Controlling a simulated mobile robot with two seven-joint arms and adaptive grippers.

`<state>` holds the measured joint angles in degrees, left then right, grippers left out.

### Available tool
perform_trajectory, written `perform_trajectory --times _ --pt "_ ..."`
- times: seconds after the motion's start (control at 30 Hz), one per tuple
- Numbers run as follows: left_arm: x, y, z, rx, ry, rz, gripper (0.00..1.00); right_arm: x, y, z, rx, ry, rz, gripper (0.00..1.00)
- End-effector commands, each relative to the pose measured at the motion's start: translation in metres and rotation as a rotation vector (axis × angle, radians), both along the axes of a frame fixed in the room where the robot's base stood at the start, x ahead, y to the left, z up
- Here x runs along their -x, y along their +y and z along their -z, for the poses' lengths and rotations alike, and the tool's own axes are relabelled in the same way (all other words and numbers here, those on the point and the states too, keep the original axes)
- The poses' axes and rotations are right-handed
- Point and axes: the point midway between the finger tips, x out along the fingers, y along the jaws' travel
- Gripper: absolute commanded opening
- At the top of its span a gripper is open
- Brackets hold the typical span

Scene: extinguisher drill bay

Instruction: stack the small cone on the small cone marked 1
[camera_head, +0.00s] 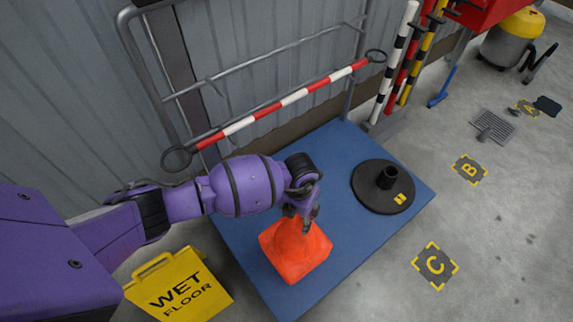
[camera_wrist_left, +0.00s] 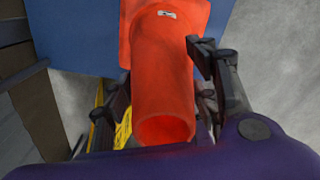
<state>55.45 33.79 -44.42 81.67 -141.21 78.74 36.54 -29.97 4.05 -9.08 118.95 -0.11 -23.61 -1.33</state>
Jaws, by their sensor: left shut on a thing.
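An orange cone (camera_head: 300,258) stands upright on the blue platform (camera_head: 365,232), near its front edge. My left gripper (camera_head: 303,214) is at the cone's upper part, with its fingers on either side. In the left wrist view the left gripper (camera_wrist_left: 165,85) is shut on the orange cone (camera_wrist_left: 163,75), whose open top faces the camera. A small white label shows low on the cone, too small to read. Only one cone shape shows; I cannot tell whether another cone is under it. My right gripper is not in view.
A black round base with a short post (camera_head: 382,188) sits on the platform's right part. A yellow wet floor sign (camera_head: 178,290) lies at the front left. A rack with a red-white bar (camera_head: 290,98) stands behind. Floor marks B (camera_head: 468,169) and C (camera_head: 435,266) are clear.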

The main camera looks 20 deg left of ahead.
Motion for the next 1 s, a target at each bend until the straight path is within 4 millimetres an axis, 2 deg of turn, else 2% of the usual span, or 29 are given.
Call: perform_trajectory --times 0.27,0.3,0.43,0.77,0.87,1.0 --pt "-0.004 -0.002 0.011 0.002 -0.007 0.002 0.05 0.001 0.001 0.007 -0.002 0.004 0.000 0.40" --pt "-0.005 -0.002 0.010 0.002 -0.008 0.002 0.59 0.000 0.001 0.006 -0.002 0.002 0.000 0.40" --pt "-0.005 -0.002 0.009 0.002 -0.008 0.002 0.76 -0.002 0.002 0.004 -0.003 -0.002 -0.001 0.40" --pt "-0.004 -0.001 0.009 0.001 -0.006 0.002 0.76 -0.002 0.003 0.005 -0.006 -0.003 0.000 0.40" --pt "-0.005 -0.001 0.001 0.002 -0.009 0.003 0.76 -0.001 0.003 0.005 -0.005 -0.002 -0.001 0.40" --pt "-0.005 -0.001 -0.022 0.002 -0.012 0.004 0.76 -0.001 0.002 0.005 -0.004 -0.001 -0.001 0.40"
